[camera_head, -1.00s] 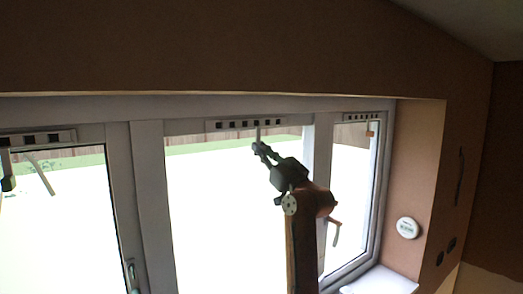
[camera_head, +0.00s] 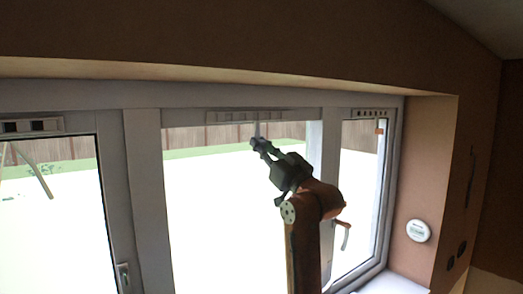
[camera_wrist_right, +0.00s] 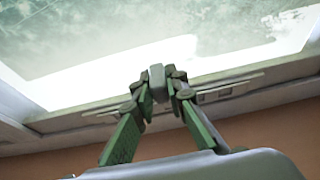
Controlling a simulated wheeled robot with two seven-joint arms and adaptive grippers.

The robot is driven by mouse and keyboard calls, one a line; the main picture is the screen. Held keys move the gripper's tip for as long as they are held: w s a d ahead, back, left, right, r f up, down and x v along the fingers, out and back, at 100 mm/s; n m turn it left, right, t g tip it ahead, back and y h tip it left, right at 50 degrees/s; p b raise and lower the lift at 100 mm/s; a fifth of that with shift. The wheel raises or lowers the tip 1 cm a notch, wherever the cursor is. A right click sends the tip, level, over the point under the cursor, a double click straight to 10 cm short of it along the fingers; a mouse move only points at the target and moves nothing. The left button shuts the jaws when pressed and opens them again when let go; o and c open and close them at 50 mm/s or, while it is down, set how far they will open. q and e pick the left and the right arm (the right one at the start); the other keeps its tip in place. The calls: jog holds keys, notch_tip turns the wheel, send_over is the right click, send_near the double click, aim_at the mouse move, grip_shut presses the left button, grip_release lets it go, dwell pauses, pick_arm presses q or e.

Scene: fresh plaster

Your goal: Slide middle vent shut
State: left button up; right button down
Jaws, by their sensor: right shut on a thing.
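The middle vent (camera_head: 225,117) is a pale slotted strip in the top frame of the middle window pane. Its slots look pale, with no dark openings showing. A thin grey tab (camera_head: 257,130) hangs below it. My right gripper (camera_head: 258,144) is just under the vent, shut on the tab. In the right wrist view the green-sided fingers (camera_wrist_right: 158,92) close around the grey tab (camera_wrist_right: 157,75), in front of the frame. Part of a vent strip (camera_wrist_right: 222,93) shows there behind the fingers. My left gripper is not in view.
The left vent (camera_head: 32,126) and right vent (camera_head: 371,113) show dark openings. A round white wall device (camera_head: 418,230) is on the right reveal. A window handle (camera_head: 123,276) is at lower left.

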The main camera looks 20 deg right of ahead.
jog(key=shift+s+r, duration=0.15)
jog(key=shift+r, duration=0.05)
jog(key=c, duration=2.3)
grip_release()
jog(key=shift+o, duration=0.9)
jog(key=shift+s, duration=0.15)
jog(key=shift+o, duration=0.9)
jog(key=shift+s+a, duration=0.1)
jog(key=shift+a, duration=0.15)
jog(key=shift+w+d+f, duration=0.1)
jog(key=shift+w+d, duration=0.05)
jog(key=shift+w, duration=0.1)
jog(key=shift+d, duration=0.1)
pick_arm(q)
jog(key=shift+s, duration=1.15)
pick_arm(e)
jog(key=v, duration=1.2)
